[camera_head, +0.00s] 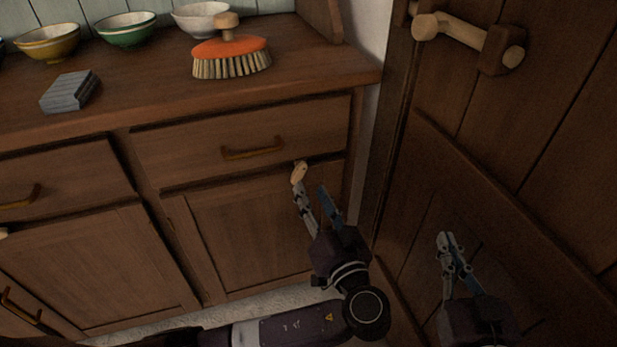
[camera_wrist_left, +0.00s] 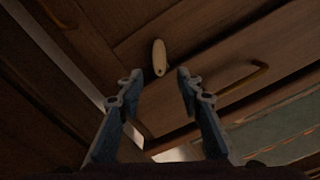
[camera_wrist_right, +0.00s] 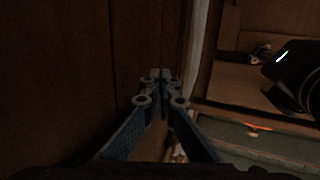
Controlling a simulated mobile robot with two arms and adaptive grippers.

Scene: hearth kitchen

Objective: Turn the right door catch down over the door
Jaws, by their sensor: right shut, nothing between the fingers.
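The right door catch (camera_head: 299,173) is a small pale wooden oval on the cabinet front, between the right drawer and the right cabinet door (camera_head: 235,235). It stands roughly upright, tilted slightly, in the head view. In the left wrist view the catch (camera_wrist_left: 159,57) lies ahead of and between the fingertips, with a dark dot at its lower end. My left gripper (camera_head: 312,191) is open just below it; contact cannot be told. My right gripper (camera_head: 447,238) is shut and empty in front of the large plank door; its closed fingertips (camera_wrist_right: 160,75) show in the right wrist view.
The right drawer (camera_head: 190,150) has a metal pull (camera_head: 252,150) left of the catch. The counter (camera_head: 150,85) holds an orange brush (camera_head: 230,55), bowls and a grey block (camera_head: 70,91). A large plank door (camera_head: 480,140) with a wooden handle (camera_head: 465,33) stands close on the right.

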